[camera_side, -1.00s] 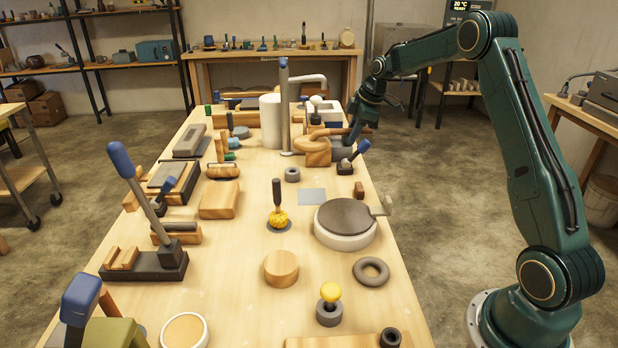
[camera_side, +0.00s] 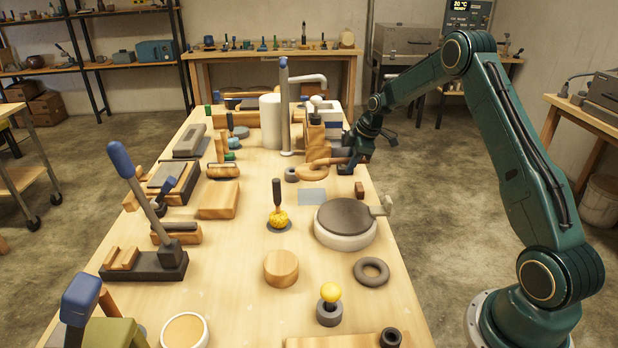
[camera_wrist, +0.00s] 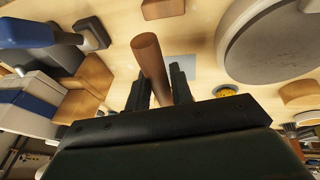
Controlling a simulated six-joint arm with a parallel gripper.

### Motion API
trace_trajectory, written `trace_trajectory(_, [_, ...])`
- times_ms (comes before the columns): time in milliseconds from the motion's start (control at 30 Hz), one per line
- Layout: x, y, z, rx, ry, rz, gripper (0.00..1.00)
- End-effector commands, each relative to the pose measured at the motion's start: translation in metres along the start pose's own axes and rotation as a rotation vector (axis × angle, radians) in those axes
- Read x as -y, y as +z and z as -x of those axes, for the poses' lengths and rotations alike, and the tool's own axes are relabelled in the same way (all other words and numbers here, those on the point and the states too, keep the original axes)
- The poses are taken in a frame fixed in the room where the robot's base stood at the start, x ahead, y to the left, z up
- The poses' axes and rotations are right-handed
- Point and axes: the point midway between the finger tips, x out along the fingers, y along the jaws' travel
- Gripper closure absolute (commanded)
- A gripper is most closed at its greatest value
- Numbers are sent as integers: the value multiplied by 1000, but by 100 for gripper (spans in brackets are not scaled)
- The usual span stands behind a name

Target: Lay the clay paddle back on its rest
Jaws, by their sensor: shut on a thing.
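The clay paddle (camera_side: 312,172) is a wooden paddle with a round, flat head and a brown cylindrical handle. My gripper (camera_side: 356,157) is shut on the handle at the right side of the bench, with the head reaching out to the left. In the wrist view the brown handle (camera_wrist: 150,62) stands between the two dark fingers (camera_wrist: 160,90); the head is hidden there. A stepped wooden block (camera_side: 318,138) stands just behind the paddle and also shows in the wrist view (camera_wrist: 85,90). I cannot tell for sure whether it is the rest.
A blue-grey sheet (camera_side: 312,196), a small brown block (camera_side: 359,188) and a round turntable (camera_side: 346,222) are nearer the camera. A blue-handled tool (camera_wrist: 25,33) stands close to my gripper. A tall post (camera_side: 284,105) rises behind.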

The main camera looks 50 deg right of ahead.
Motion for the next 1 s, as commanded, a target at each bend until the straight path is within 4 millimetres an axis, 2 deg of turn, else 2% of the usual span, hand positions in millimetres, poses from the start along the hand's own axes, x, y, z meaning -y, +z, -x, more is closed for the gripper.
trace_trajectory(267, [2,3,-11,0,0,0,100])
trace_trajectory(700, [8,13,-42,-1,0,1,100])
trace_trajectory(1000, [11,16,-54,-1,0,1,100])
